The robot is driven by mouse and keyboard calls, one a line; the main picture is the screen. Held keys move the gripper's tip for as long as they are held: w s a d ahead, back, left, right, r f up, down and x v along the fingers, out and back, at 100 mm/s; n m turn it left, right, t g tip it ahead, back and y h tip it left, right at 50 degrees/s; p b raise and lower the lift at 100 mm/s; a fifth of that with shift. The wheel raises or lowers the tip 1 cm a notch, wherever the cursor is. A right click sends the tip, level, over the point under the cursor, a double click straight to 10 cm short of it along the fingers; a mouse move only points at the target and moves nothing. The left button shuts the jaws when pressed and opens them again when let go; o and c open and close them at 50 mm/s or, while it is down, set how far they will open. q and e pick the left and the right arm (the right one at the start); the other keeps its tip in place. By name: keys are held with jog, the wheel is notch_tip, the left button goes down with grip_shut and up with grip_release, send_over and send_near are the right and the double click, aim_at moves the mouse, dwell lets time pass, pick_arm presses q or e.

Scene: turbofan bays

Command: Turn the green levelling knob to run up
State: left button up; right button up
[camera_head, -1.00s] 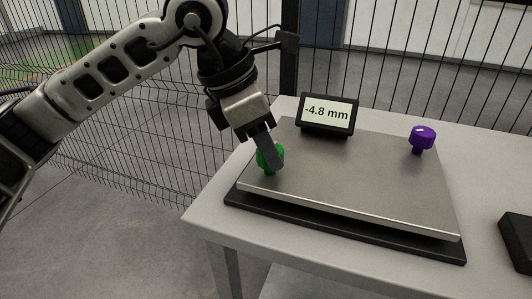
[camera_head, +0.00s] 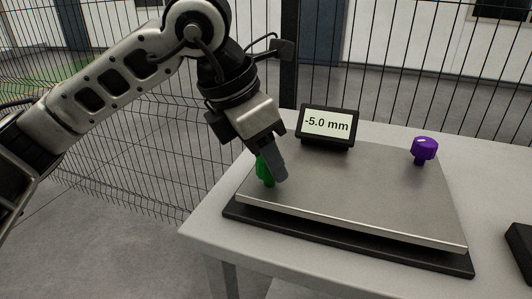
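The green levelling knob (camera_head: 263,172) stands at the left corner of the grey metal plate (camera_head: 345,205), partly hidden by my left gripper. My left gripper (camera_head: 272,170) points down at the knob, one finger in front of it. I cannot clearly see the other finger or whether both press on the knob. A small display (camera_head: 327,123) at the back of the plate reads -5.0 mm. A purple knob (camera_head: 424,149) stands at the plate's back right corner. The plate sits tilted over a black base (camera_head: 345,243). My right gripper is not in view.
The plate and base stand on a light grey table (camera_head: 210,231). A black object (camera_head: 520,246) lies at the right edge of view. A wire mesh fence (camera_head: 130,170) runs behind and left of the table. The table's right part is mostly clear.

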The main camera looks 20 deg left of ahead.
pick_arm(q)
jog(key=shift+o, duration=1)
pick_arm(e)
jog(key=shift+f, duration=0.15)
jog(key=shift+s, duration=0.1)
pick_arm(q)
jog(key=p+v, duration=0.1)
jog(key=v, duration=1.5)
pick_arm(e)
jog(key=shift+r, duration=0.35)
pick_arm(q)
jog(key=shift+s+d, duration=0.1)
